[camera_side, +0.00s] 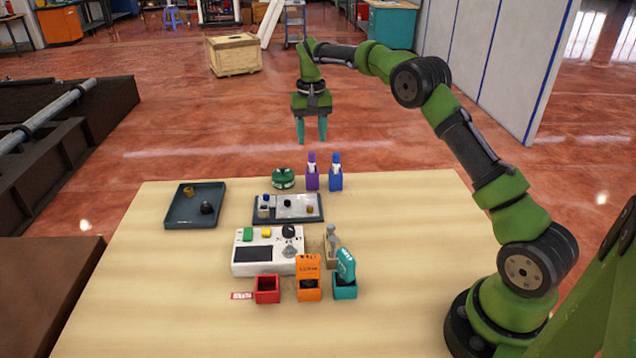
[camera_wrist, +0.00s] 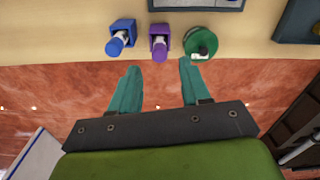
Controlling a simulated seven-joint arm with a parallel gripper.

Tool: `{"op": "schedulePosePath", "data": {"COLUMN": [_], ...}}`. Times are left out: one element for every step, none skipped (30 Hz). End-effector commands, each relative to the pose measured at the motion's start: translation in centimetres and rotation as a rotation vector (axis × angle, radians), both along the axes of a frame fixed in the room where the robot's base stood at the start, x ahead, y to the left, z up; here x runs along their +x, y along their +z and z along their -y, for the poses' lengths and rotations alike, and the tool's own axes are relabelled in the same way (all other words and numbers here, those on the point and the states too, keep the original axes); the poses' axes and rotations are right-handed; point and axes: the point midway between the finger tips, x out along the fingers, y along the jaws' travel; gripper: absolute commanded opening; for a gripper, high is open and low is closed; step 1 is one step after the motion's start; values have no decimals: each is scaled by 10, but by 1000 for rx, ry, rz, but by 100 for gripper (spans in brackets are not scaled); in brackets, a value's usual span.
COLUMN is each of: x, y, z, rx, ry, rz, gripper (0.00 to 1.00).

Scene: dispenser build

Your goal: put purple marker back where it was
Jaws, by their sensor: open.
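The purple marker (camera_side: 312,158) stands upright in a purple holder (camera_side: 312,183) at the far edge of the table. In the wrist view the purple marker (camera_wrist: 159,51) shows end-on in its purple holder (camera_wrist: 160,31). A blue marker (camera_side: 336,160) stands in a blue holder (camera_side: 336,182) just to its right in the side view. My gripper (camera_side: 313,138) is open and empty, in the air above and beyond the table's far edge. In the wrist view its fingers (camera_wrist: 158,85) are apart, with nothing between them.
A green round object (camera_side: 283,178) sits left of the purple holder. A dark tray (camera_side: 180,218), a small parts tray (camera_side: 260,218), a white control box (camera_side: 240,268) and red (camera_side: 267,296), orange (camera_side: 309,295) and teal (camera_side: 345,293) bins stand nearer. The table's right side is clear.

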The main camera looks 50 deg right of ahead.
Motion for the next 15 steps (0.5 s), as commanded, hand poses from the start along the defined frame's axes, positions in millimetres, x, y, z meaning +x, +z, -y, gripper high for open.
{"op": "schedulePosePath", "data": {"x": [1, 0, 0, 0, 0, 0, 0, 0, -1, -2, -3, -6, -9, -13, -19], "y": [10, 15, 22, 25, 29, 33, 36, 38, 41, 45, 50, 57, 63, 71, 83], "z": [0, 0, 0, 0, 0, 0, 0, 0, -1, -2, -3, -7, -10, -15, -22], "rx": [-2, -1, -1, -2, -1, -2, -1, -1, 0, -1, 0, 1, 1, 2, 4], "ry": [-1, -1, -1, -1, 0, -1, -1, -1, 1, 3, 7, 15, 22, 31, 44], "rz": [3, 3, 3, 2, 2, 1, 1, 2, 2, 6, 11, 21, 30, 43, 64], "gripper": [47, 47, 47, 47, 47, 47, 47, 47, 47, 47, 47, 47, 47, 47, 47]}}
